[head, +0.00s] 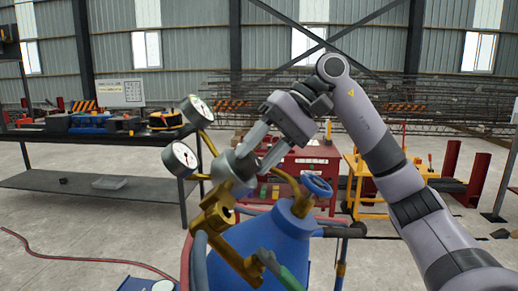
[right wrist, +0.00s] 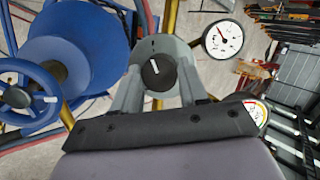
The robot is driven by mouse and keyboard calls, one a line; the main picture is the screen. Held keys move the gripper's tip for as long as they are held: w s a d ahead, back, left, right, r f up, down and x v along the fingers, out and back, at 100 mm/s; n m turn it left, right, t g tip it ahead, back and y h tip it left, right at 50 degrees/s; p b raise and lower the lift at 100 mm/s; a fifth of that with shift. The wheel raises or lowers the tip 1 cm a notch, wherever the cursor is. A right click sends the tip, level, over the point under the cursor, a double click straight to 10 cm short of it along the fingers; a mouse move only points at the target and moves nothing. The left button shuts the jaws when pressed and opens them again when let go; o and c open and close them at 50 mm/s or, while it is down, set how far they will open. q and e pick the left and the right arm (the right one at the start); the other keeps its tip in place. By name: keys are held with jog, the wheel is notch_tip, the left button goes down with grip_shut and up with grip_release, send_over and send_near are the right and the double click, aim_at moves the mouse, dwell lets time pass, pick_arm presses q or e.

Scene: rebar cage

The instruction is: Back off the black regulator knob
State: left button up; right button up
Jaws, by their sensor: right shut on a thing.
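The black regulator knob (right wrist: 158,72) with a white mark faces the camera in the right wrist view. It sits on the grey round regulator body (right wrist: 150,48). My right gripper (right wrist: 159,66) is shut on the knob, one finger on each side of it. In the head view my right gripper (head: 246,160) reaches from the right onto the regulator, and its fingers hide the knob. Two white dial gauges, the upper (head: 199,111) and the lower (head: 180,158), stand left of the gripper. My left gripper is not in view.
The blue gas cylinder (head: 262,250) stands below, with a blue handwheel (head: 316,186) close to the right and brass fittings (head: 216,220) in front. A grey shelf table (head: 75,185) is at left. A red hose (head: 90,258) lies on the floor.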

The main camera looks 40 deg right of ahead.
dwell(0.4)
jog(key=o, duration=1.1)
jog(key=shift+c, duration=0.2)
jog(key=p+v, duration=0.1)
jog(key=v, duration=0.6)
